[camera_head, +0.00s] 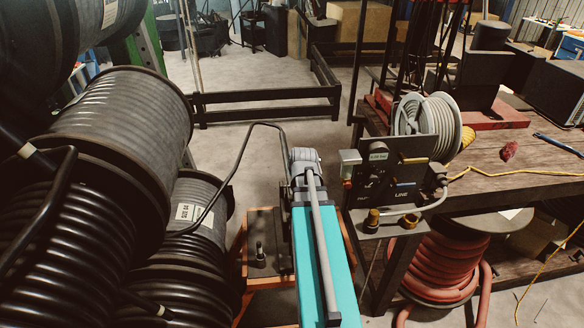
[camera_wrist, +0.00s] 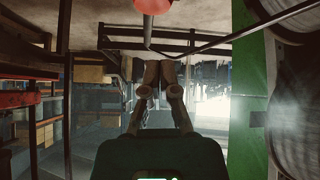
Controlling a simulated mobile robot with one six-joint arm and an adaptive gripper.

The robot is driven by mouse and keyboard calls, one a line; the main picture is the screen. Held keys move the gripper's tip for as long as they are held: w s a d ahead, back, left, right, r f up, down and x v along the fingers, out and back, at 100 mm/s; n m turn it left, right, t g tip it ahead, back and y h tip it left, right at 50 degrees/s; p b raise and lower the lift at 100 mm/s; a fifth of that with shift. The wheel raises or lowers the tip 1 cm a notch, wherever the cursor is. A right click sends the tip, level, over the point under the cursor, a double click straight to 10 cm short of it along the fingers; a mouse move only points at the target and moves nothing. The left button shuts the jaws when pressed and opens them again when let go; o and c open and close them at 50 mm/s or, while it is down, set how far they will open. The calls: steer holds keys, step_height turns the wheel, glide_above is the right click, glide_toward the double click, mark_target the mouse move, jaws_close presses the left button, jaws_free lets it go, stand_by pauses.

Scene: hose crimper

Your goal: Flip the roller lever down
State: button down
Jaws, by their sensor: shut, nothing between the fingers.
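My gripper (camera_wrist: 161,72) shows in the wrist view with its two fingertips together and nothing between them. In the head view I cannot make it out. A rounded red end (camera_wrist: 153,6) on a thin dark rod is at the top edge of the wrist view, beyond the fingertips and apart from them. It may belong to the roller lever, but I cannot tell. In the head view a dark control panel (camera_head: 373,190) with knobs, labels and small handles stands right of centre. I cannot pick out the roller lever on it with certainty.
Large black hose reels (camera_head: 120,115) crowd the left side. A bent black bar (camera_head: 238,158) arches near the centre. A grey hose reel (camera_head: 432,118) stands behind the panel by the wooden workbench (camera_head: 515,165). Red hose (camera_head: 440,268) is coiled below. Open concrete floor lies beyond.

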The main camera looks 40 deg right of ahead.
steer(key=p+v, duration=0.3)
steer(key=v, duration=0.3)
steer(key=shift+s+a+f, duration=0.25)
steer(key=shift+s+f, duration=0.1)
steer(key=shift+f, duration=0.05)
stand_by(0.3)
steer(key=a+f+n+g+y, duration=0.2)
steer(key=a+g, duration=0.1)
steer(key=a, duration=1.5)
steer(key=s+a+f+n+g+y, duration=0.1)
steer(key=a+f+n+g+y, duration=0.1)
steer(key=a, duration=1.6)
steer(key=shift+a+f+n+g, duration=0.35)
steer(key=shift+f+n+g, duration=0.1)
steer(key=shift+g, duration=0.65)
